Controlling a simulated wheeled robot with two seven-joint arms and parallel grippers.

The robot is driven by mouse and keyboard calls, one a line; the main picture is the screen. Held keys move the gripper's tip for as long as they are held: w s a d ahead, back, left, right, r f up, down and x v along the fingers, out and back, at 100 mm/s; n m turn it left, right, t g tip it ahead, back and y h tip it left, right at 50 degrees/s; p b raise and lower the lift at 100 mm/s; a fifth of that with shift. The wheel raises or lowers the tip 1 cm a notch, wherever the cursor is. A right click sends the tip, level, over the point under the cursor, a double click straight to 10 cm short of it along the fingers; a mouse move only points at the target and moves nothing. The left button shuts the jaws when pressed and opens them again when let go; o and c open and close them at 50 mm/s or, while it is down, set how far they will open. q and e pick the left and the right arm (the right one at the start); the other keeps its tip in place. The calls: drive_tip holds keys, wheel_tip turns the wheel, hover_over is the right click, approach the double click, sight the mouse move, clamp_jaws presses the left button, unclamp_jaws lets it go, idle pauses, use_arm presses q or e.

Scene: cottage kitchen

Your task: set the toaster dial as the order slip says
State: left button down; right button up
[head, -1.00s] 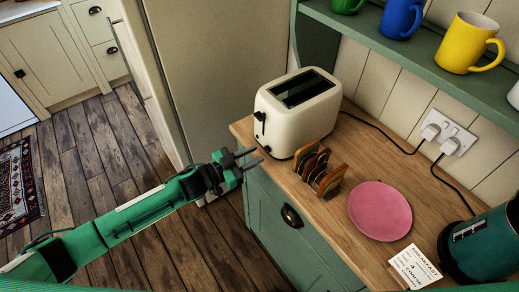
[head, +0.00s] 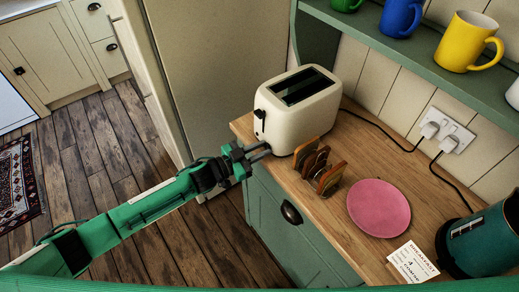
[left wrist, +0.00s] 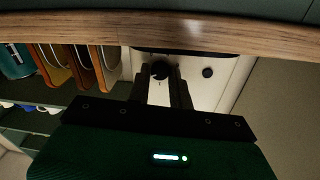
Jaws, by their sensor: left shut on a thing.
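The cream toaster (head: 300,118) stands at the counter's left end, with its lever on the end face. My left gripper (head: 264,151) reaches this end face low down. In the left wrist view, which looks upside down, the two fingers (left wrist: 162,84) are shut on the dark round dial (left wrist: 160,70). A smaller dark button (left wrist: 207,73) is beside it on the cream panel. The dial's pointer and marks are too small to read. The order slip (head: 411,263) lies at the counter's front right, headed BREAKFAST; its figure looks like a 4. My right gripper is out of view.
A toast rack with toast (head: 320,165) stands close to the toaster's right. A pink plate (head: 379,208) and a teal kettle (head: 482,245) are farther right. Black cords run to the wall socket (head: 447,131). Mugs stand on the shelf above.

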use_arm(q)
drive_tip(key=shift+m, duration=0.3)
drive_tip(key=m, duration=0.3)
drive_tip(key=shift+m, duration=0.4)
drive_tip(key=m, duration=0.4)
drive_tip(key=shift+r+y, duration=0.1)
drive_tip(key=shift+y, duration=0.3)
drive_tip(key=m, duration=0.4)
drive_tip(key=shift+s+y, duration=0.1)
drive_tip(key=shift+y, duration=0.2)
drive_tip(key=m, duration=0.3)
drive_tip(key=shift+t, duration=0.3)
drive_tip(key=shift+m, duration=0.4)
drive_tip(key=c, duration=1.5)
unclamp_jaws()
drive_tip(key=shift+c, duration=0.2)
